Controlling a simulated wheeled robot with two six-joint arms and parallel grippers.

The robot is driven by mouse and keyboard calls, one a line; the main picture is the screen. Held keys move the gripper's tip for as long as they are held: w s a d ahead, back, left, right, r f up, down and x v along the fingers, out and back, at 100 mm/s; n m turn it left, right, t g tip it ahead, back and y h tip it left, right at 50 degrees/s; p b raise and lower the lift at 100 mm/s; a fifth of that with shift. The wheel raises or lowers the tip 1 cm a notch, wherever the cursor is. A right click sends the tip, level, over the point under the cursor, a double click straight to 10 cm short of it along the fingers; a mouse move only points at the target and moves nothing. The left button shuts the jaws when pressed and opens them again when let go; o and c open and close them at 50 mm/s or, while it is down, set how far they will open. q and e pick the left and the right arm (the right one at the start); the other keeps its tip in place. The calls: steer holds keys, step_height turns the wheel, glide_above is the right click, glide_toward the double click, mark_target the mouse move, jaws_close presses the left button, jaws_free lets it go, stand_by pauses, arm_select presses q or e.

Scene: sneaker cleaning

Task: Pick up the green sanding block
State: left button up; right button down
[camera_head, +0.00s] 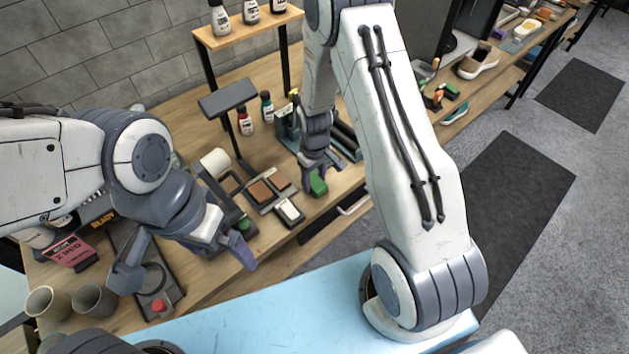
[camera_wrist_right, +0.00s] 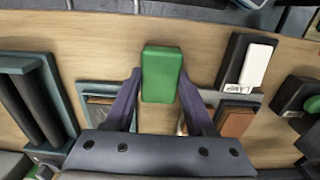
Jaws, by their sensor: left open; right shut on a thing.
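The green sanding block (camera_head: 318,183) is at my right gripper (camera_head: 313,172), above the wooden bench near its front edge. In the right wrist view the block (camera_wrist_right: 162,74) is a plain green box between the two fingertips of my right gripper (camera_wrist_right: 160,85). That gripper is shut on it. Whether the block is clear of the bench top is hard to tell. My left gripper (camera_head: 242,246) is open and empty, at the bench's front edge on the left.
A tray with brown blocks (camera_head: 263,192) and a white-topped brush (camera_head: 289,211) lie left of the green block. A rack with dark rollers (camera_wrist_right: 35,105) stands on its other side. Grey cups (camera_head: 92,300) stand at the front left. Bottles (camera_head: 245,121) stand behind.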

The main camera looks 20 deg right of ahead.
mark_target(314, 180)
steer(key=shift+r, duration=0.6)
step_height(314, 180, up, 2)
steer(key=shift+w+r+b, duration=0.1)
steer(key=shift+r+b, duration=0.15)
steer(key=shift+b, duration=0.35)
steer(key=s+d+r+b, duration=0.2)
steer(key=s+d+r, duration=0.5)
steer(key=s+d, duration=0.1)
steer(key=shift+d, duration=0.3)
steer(key=shift+r, duration=0.1)
